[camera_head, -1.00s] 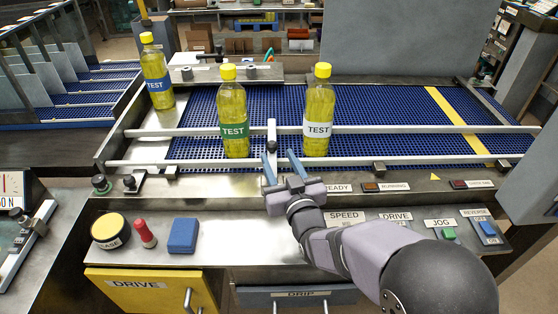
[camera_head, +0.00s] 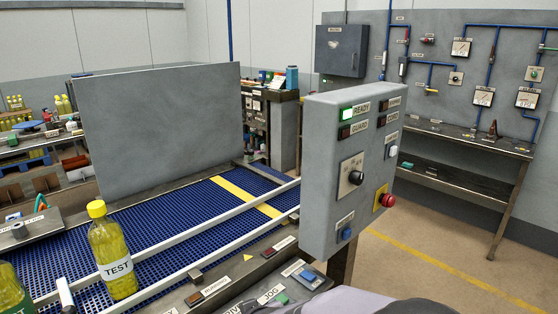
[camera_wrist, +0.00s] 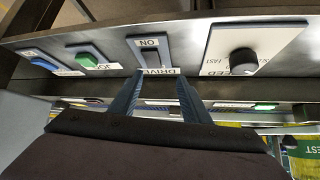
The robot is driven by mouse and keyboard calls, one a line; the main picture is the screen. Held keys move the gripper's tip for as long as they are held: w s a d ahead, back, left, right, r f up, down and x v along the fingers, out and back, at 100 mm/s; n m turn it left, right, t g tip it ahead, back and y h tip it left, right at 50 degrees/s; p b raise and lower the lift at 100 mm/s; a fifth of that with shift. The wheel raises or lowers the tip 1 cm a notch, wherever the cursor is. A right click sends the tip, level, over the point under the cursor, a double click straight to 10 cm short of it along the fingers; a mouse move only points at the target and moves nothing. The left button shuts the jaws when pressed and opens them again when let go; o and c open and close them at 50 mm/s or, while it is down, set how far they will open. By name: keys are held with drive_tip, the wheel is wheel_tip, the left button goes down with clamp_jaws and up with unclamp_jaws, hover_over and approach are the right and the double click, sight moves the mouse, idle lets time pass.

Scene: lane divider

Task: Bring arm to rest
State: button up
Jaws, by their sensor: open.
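My gripper (camera_wrist: 160,88) shows in the wrist view with its two blue-grey fingers apart and nothing between them. The fingers point towards the front control strip, near the DRIVE switch (camera_wrist: 152,50). Whether they touch anything is unclear. In the head view the gripper is out of frame; only a piece of my arm shows at the bottom edge. A yellow-capped bottle with a white TEST label (camera_head: 115,262) stands upright on the blue belt (camera_head: 165,225). A second bottle with a green label (camera_head: 12,292) is cut off at the lower left.
A grey control box (camera_head: 345,165) with a lit green READY lamp and a red stop button (camera_head: 387,199) stands at the belt's right. The wrist view shows a speed knob (camera_wrist: 243,62) and a green button (camera_wrist: 86,59). A grey panel (camera_head: 160,125) stands behind the belt.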

drive_tip(key=s+d+f+m+g+h, duration=0.1)
drive_tip(key=s+d+g+h, duration=0.15)
drive_tip(key=d, duration=0.55)
drive_tip(key=s+d+f+m+g+h, duration=0.1)
drive_tip(key=s+d+m, duration=0.1)
drive_tip(key=s+d, duration=0.35)
drive_tip(key=s+d+f+m+g+h, duration=0.1)
drive_tip(key=s+d+g, duration=0.3)
drive_tip(key=s+d, duration=0.7)
drive_tip(key=shift+s+d+m+p, duration=0.25)
drive_tip(key=shift+s+m+p, duration=0.15)
drive_tip(key=shift+m, duration=0.4)
